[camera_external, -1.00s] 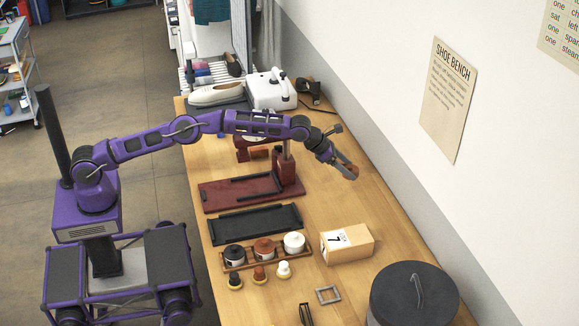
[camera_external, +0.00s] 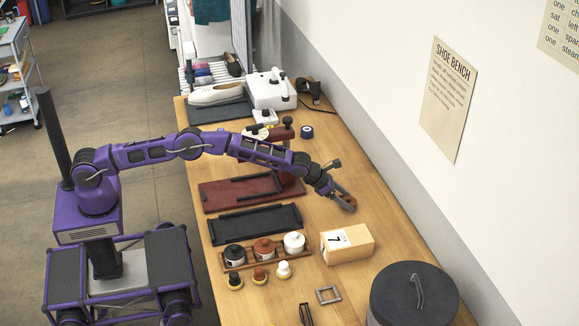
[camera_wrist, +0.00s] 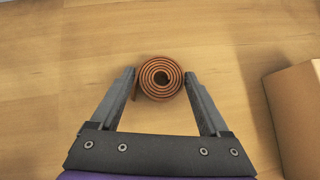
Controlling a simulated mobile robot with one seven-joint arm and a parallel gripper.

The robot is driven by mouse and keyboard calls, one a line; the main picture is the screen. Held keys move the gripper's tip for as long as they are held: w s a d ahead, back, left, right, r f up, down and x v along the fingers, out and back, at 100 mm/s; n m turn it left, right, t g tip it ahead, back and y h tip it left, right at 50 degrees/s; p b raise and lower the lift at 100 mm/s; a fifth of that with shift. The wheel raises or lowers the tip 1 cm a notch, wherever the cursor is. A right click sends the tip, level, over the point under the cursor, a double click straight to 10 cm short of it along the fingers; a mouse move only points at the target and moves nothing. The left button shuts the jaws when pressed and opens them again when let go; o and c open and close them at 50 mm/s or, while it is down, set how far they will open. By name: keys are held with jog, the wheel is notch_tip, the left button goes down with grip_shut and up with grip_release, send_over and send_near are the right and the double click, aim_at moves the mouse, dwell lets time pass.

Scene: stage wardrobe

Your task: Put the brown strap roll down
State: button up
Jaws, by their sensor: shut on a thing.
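The brown strap roll (camera_wrist: 161,79) is a coiled leather strap, seen from its spiral end in the wrist view. My gripper (camera_wrist: 160,85) is shut on it, with one dark finger on each side. In the external view the roll (camera_external: 346,202) shows between the fingers of my gripper (camera_external: 343,198), over the right part of the wooden bench (camera_external: 375,205). I cannot tell whether the roll touches the bench.
Bare wood surrounds the roll.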

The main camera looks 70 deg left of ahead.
jog(key=shift+r, duration=0.1)
jog(key=shift+f, duration=0.2)
jog(key=o, duration=1.3)
jog(key=shift+c, duration=0.2)
jog(key=shift+r, duration=0.2)
jog(key=shift+r, duration=0.15)
jog(key=shift+s+r, duration=0.4)
jog(key=shift+s, duration=0.05)
jog(key=v, duration=1)
jog(key=shift+s+r, duration=0.15)
jog(key=shift+s, duration=0.15)
jog(key=shift+a, duration=0.15)
